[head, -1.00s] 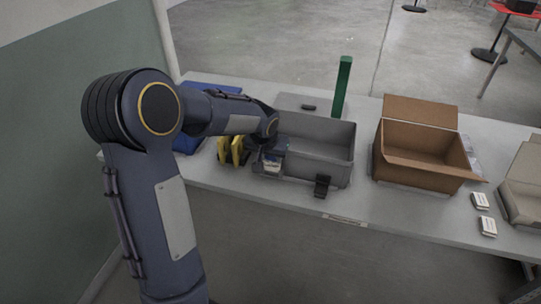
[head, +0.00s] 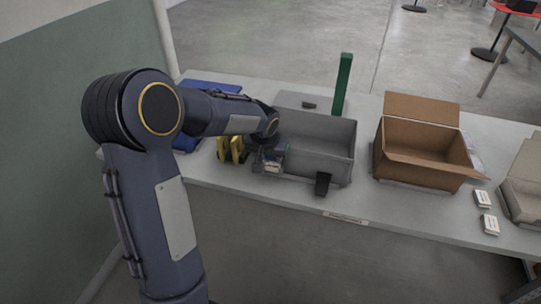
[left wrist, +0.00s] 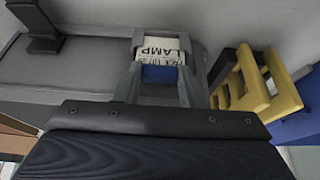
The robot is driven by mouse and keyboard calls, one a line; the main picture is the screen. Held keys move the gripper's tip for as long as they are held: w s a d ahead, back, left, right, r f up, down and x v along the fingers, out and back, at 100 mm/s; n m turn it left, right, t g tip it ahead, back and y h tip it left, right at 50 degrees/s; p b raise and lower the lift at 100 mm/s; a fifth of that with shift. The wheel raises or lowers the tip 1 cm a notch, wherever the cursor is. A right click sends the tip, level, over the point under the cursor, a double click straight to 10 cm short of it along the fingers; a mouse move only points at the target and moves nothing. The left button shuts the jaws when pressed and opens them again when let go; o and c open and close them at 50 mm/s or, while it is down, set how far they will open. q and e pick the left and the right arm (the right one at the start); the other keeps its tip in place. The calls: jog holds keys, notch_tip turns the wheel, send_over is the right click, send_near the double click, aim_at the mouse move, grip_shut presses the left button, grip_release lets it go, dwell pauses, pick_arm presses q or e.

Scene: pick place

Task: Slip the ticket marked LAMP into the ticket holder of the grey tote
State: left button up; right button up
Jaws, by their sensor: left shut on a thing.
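The grey tote (head: 325,135) stands open on the table. My left gripper (head: 272,163) is at the left part of the tote's near side, shut on the LAMP ticket (head: 273,168). In the left wrist view the white ticket (left wrist: 161,50) shows LAMP upside down between the grey fingers (left wrist: 160,80), with a blue patch beside it. The grey tote also shows there (left wrist: 75,68), close to the ticket. The ticket holder is not clearly visible, and I cannot tell whether the ticket touches it. My right gripper is not in view.
A yellow object (head: 231,150) stands close left of my gripper. A black piece (head: 322,184) is at the tote's front right. A cardboard box (head: 418,155) stands to the right, with small white cards (head: 490,224) beyond it. A green post (head: 342,85) rises behind the tote.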

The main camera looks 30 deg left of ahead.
pick_arm(q)
jog(key=o, duration=0.9)
jog(key=shift+c, duration=0.4)
notch_tip(320, 180, up, 8)
jog(key=p, duration=0.5)
jog(key=shift+p, duration=0.35)
dwell(0.6)
jog(key=s+d+r+h, duration=0.1)
jog(key=s+d+r, duration=0.15)
jog(key=s, duration=0.45)
jog(key=s+d+r+h, duration=0.1)
jog(key=s+r, duration=0.3)
jog(key=s, duration=0.2)
jog(key=s+d+h, duration=0.1)
jog(key=s+d, duration=0.3)
jog(key=s, duration=0.4)
jog(key=s+d+f+m+t+h, duration=0.1)
jog(key=s+d, duration=0.3)
jog(key=s, duration=0.4)
jog(key=shift+f+h, duration=0.25)
jog(key=shift+h, duration=0.15)
